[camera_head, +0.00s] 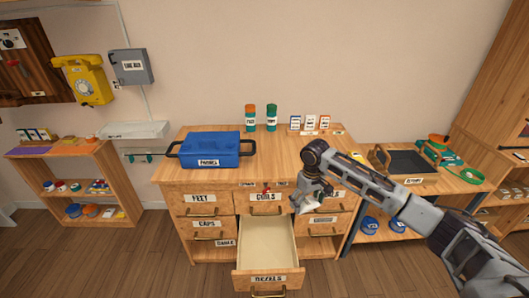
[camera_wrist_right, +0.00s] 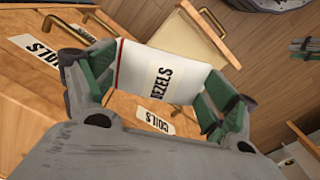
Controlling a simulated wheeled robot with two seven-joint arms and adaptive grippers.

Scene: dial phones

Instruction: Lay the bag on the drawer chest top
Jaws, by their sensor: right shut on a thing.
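The bag (camera_wrist_right: 160,75) is white with a red edge and a black BEZELS label. My right gripper (camera_wrist_right: 152,90) is shut on it, with green fingers on both sides. In the head view the right gripper (camera_head: 309,196) is in front of the chest's drawer fronts, near the open drawer, and only a small white part of the bag (camera_head: 305,205) shows below it. The drawer chest top (camera_head: 280,165) is bare wood in its middle, higher than the bag. My left gripper is in neither view.
A blue case (camera_head: 210,146) stands at the left of the chest top. Two bottles (camera_head: 271,117) and small cards (camera_head: 310,124) stand at its back. The BEZELS drawer (camera_head: 268,280) is pulled out and looks empty. A side table with a dark tray (camera_head: 405,162) stands at the right.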

